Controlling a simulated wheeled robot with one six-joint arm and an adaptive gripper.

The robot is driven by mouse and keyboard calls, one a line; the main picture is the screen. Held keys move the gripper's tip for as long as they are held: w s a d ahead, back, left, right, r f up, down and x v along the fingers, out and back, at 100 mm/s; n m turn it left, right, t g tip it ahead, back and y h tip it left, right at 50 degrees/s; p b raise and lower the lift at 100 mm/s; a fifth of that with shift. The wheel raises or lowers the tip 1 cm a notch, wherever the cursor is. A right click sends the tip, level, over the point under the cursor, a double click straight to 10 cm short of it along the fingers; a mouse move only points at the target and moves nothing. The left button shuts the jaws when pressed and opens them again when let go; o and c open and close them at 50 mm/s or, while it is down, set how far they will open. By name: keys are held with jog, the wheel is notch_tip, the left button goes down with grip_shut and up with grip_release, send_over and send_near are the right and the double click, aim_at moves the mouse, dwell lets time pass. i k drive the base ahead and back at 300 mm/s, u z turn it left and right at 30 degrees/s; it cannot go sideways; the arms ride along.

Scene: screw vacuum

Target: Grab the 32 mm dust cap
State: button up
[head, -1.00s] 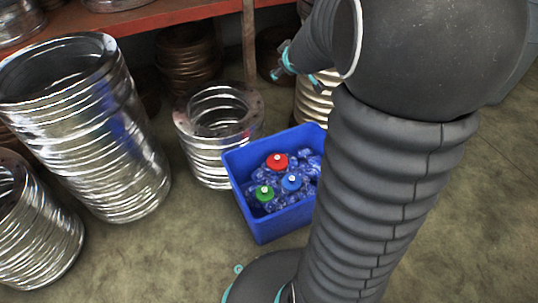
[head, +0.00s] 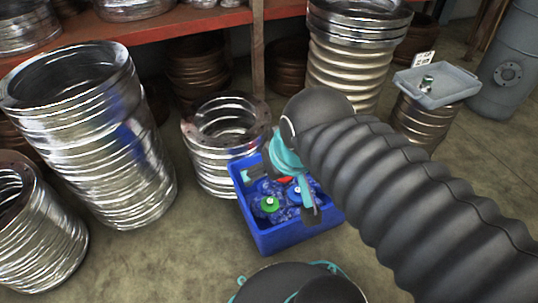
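Three dust caps lie on crumpled blue film in a blue bin (head: 263,231) on the floor: a green cap (head: 269,205), a blue cap (head: 295,193) and a red cap (head: 285,179). I cannot read any size on them, so I cannot tell which is the 32 mm one. My gripper (head: 310,200) reaches down over the right part of the bin, close to the blue cap.
Shiny ringed metal stacks (head: 95,140) stand at the left, and a shorter one (head: 222,165) stands right behind the bin. A grey tray (head: 455,92) with a small object sits on a ringed stack at the right. A red shelf (head: 160,35) runs behind. Floor in front left is clear.

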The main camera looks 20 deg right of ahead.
aim_at(270, 204)
jog(key=u, duration=2.4)
jog(key=k, duration=1.55)
jog(key=z, duration=2.25)
jog(key=i, duration=0.5)
jog(key=u, duration=0.05)
